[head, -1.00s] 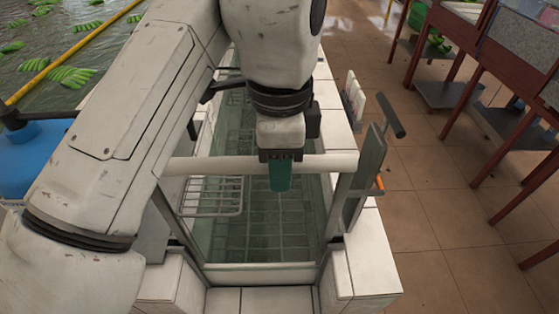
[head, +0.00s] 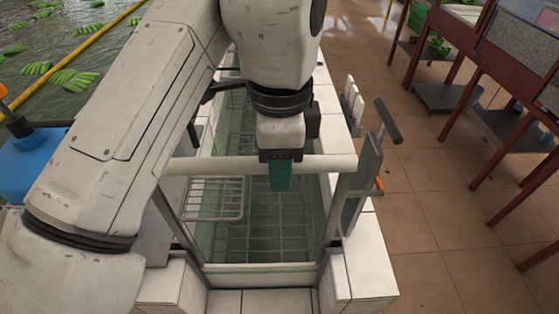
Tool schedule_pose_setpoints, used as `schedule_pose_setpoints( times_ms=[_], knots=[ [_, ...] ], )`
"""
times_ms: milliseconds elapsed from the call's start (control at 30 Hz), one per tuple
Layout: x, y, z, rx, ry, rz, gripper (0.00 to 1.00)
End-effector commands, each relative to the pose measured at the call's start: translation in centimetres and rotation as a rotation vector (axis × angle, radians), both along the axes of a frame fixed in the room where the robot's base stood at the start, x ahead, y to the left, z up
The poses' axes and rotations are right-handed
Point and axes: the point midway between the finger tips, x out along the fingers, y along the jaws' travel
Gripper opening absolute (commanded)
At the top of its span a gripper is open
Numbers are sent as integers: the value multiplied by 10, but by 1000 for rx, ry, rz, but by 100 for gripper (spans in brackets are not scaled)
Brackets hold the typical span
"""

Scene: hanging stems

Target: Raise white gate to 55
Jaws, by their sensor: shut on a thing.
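The white gate's horizontal top bar (head: 225,165) crosses the tiled channel between two grey metal side posts, and a clear greenish panel seems to hang below it. My gripper (head: 280,177), with teal fingers pointing down, is shut on this bar right of its middle. The fingers and wrist hide that part of the bar. A grey plate with a dark handle (head: 388,120) and an orange piece (head: 379,183) stands at the right post. No readable scale or number shows.
A wire rack (head: 213,198) sits inside the channel at left. White tiled walls (head: 365,265) edge the channel. A blue container (head: 35,160) and water with green bunches (head: 75,80) lie left. Brown-legged tables (head: 505,100) stand right, with open tiled floor between.

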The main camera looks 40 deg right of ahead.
Motion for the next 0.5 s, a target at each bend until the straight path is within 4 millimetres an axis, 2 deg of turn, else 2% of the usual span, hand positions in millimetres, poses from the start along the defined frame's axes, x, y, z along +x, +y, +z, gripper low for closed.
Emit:
schedule_pose_setpoints(
  times_ms=[500],
  knots=[
    [1,0,12,-2,-4,1,0]
  ],
)
